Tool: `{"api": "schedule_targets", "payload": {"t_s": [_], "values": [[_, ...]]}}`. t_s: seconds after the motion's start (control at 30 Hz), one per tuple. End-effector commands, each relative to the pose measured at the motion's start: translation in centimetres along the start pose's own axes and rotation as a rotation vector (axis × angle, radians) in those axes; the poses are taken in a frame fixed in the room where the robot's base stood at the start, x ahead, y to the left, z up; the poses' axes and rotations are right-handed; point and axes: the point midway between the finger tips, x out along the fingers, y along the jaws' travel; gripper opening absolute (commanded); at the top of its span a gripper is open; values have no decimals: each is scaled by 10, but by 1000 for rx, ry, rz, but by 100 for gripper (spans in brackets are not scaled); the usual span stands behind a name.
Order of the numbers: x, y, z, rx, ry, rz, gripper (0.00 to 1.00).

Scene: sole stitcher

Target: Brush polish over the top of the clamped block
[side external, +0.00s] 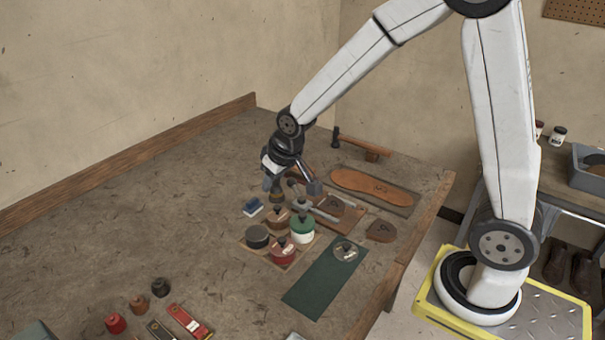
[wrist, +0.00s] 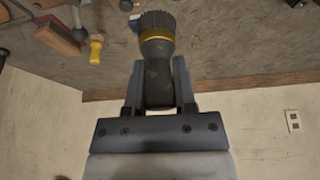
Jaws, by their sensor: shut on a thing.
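My gripper (wrist: 157,80) is shut on the dark handle of a round brush (wrist: 157,40) with a yellow band and dark bristles. In the side view my gripper (side external: 271,180) points down, and the brush (side external: 277,198) shows below it, just above or behind the brown tin (side external: 278,219); I cannot tell whether they touch. A brown block (side external: 345,209) lies right of the brush among grey metal clamp bars (side external: 318,209), partly hidden by the arm and clamp. Its full top is not clear.
A dark tin (side external: 257,236), a red tin (side external: 282,249) and a green-and-white tin (side external: 302,230) stand close by on a board. A green mat (side external: 320,280) bears a round metal lid (side external: 346,250). A blue block (side external: 252,206), a sole (side external: 375,186) and a hammer (side external: 360,147) lie around.

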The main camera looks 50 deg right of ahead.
Motion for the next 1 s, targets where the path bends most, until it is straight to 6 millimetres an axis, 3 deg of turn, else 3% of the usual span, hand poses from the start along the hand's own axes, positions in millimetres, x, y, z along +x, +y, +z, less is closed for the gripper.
{"api": "schedule_targets", "payload": {"t_s": [1.0], "values": [[9, 76, 33, 579, 0, 244, 0]]}}
